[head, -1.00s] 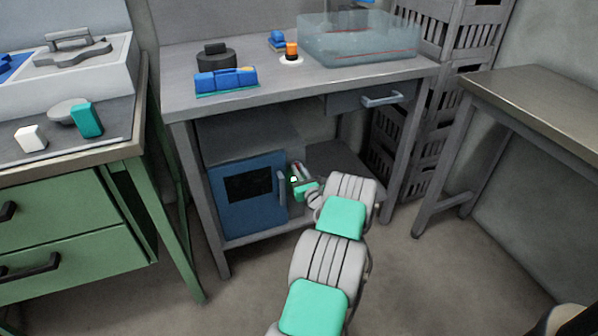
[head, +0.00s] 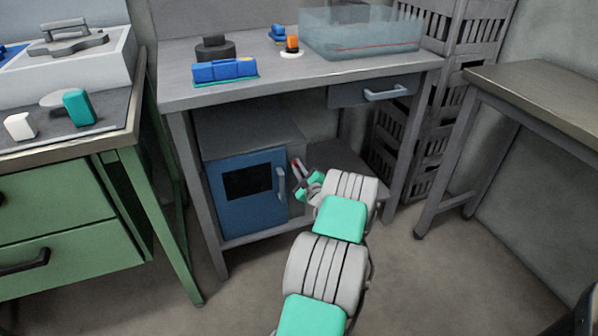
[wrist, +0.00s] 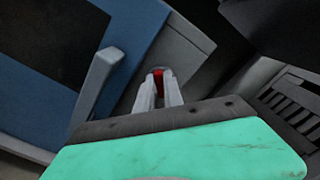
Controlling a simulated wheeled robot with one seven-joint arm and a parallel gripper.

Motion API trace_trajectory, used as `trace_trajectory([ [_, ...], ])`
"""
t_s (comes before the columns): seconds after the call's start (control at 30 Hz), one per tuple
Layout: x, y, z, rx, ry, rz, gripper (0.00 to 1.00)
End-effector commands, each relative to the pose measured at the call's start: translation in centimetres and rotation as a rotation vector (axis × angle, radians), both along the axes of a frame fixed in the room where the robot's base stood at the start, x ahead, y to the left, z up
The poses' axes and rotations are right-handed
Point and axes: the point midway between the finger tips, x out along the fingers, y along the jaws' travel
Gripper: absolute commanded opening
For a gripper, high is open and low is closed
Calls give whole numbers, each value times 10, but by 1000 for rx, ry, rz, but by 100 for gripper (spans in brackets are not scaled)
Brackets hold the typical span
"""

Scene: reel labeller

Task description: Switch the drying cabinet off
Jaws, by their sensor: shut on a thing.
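The drying cabinet (head: 252,212) stands on the shelf under the grey bench. Its blue door, with a dark window and an upright grey handle (head: 281,183), is shut. In the wrist view, a small red switch (wrist: 158,76) sits on the grey front panel (wrist: 188,42) beside the door. My gripper (wrist: 159,88) is shut on the red switch, with one pale finger on each side. In the head view my gripper (head: 302,177) is at the cabinet's right front edge. The fingers hide part of the switch, so I cannot read its setting.
The cabinet's door handle (wrist: 98,82) juts out close left of my fingers. A bench leg (head: 397,150) and dark crates (head: 440,125) stand to the right. The bench top above carries a blue device (head: 224,70) and a clear bin (head: 360,35).

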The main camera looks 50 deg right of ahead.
Motion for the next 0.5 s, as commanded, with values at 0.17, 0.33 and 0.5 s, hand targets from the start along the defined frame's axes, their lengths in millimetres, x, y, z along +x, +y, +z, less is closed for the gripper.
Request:
trace_trajectory([
  [0.17, 0, 0, -4, -144, 85, -1, 0],
  [0.33, 0, 1, -5, -282, 167, 0, 0],
  [0.5, 1, 1, -5, -410, 244, 0, 0],
])
